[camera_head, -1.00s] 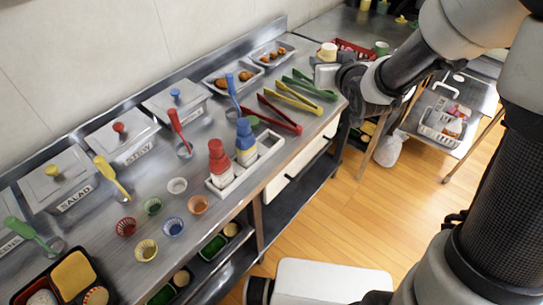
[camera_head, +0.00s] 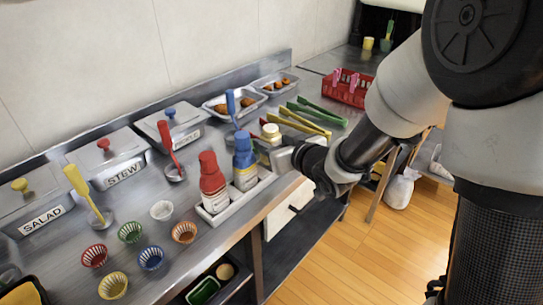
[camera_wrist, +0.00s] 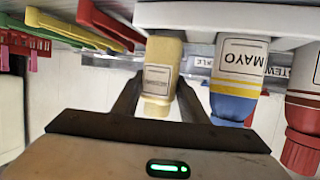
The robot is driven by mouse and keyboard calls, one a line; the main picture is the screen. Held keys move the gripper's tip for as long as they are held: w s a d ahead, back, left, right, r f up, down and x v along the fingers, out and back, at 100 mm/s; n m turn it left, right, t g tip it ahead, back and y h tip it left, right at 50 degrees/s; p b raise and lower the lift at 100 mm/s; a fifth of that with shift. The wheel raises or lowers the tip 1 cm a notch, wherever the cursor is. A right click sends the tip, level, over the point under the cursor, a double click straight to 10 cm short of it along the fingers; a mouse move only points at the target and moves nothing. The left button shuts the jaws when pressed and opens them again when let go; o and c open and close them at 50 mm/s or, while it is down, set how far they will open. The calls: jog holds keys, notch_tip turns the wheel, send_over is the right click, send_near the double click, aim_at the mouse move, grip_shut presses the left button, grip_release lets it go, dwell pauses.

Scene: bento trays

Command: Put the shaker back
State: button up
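The shaker (camera_head: 271,133), pale yellow with a cream cap and a label, is upright at the right end of the white rack (camera_head: 228,209). In the wrist view, which is upside down, the shaker (camera_wrist: 161,85) stands between my fingers, which appear closed on its sides. Its base is hidden by the rack's wall (camera_wrist: 225,18), so I cannot tell whether it rests on the bottom. My gripper (camera_head: 279,157) reaches in from the right. The blue-topped mayo bottle (camera_head: 244,163) and the red-topped bottle (camera_head: 212,184) stand left of the shaker.
Green tongs (camera_head: 318,112) and yellow tongs (camera_head: 297,121) lie behind the rack. A red basket (camera_head: 346,87) is at the back right. Lidded trays line the wall.

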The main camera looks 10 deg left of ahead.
jog(key=shift+f+b, duration=0.4)
jog(key=shift+f, duration=1.15)
jog(key=shift+f, duration=0.15)
jog(key=shift+f+b, duration=0.15)
jog(key=shift+b, duration=0.15)
jog(key=o, duration=0.6)
